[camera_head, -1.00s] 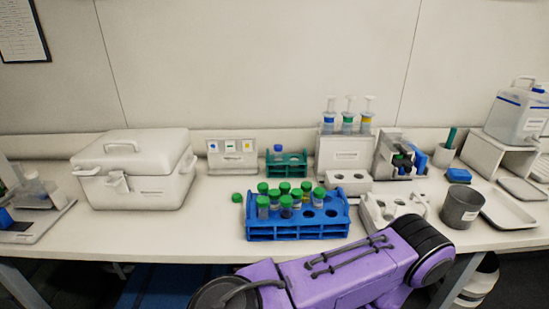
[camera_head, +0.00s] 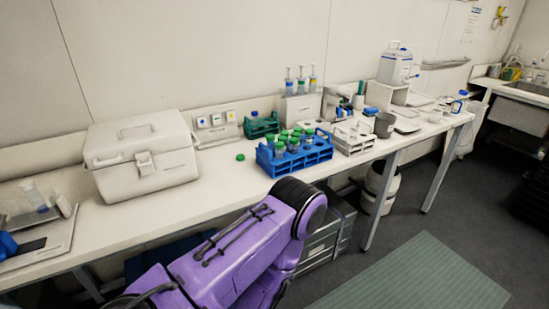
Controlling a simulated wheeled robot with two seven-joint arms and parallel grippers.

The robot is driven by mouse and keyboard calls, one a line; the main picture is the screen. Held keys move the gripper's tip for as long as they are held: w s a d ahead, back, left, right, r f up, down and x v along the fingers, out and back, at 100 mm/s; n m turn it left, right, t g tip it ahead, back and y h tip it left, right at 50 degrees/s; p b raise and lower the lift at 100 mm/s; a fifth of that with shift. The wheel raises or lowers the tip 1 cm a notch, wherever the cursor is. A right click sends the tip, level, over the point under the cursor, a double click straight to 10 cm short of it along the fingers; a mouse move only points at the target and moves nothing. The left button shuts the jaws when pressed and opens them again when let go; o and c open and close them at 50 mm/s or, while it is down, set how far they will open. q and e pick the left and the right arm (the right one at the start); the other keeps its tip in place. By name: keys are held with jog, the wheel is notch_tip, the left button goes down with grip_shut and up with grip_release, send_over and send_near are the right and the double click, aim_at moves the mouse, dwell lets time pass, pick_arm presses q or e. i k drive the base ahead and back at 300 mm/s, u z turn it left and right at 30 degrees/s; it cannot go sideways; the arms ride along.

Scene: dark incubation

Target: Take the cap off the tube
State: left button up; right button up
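Several tubes with green caps (camera_head: 297,136) stand in a blue rack (camera_head: 290,164) near the bench's front edge. One loose green cap (camera_head: 240,157) lies on the bench left of the blue rack. A tube with a blue cap (camera_head: 255,115) stands in a small green rack (camera_head: 262,127) behind it. A purple arm link of mine crosses the lower middle, in front of and below the bench. Neither of my grippers shows in this view.
A white lidded box (camera_head: 141,165) stands on the left of the bench (camera_head: 205,190). Three dispensers, a white rack (camera_head: 352,140), a grey cup (camera_head: 384,125) and a jug (camera_head: 394,66) stand to the right. Bare bench lies in front of the box. A sink (camera_head: 525,88) is at far right.

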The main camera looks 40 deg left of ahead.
aim_at(293, 149)
jog(key=u, duration=1.25)
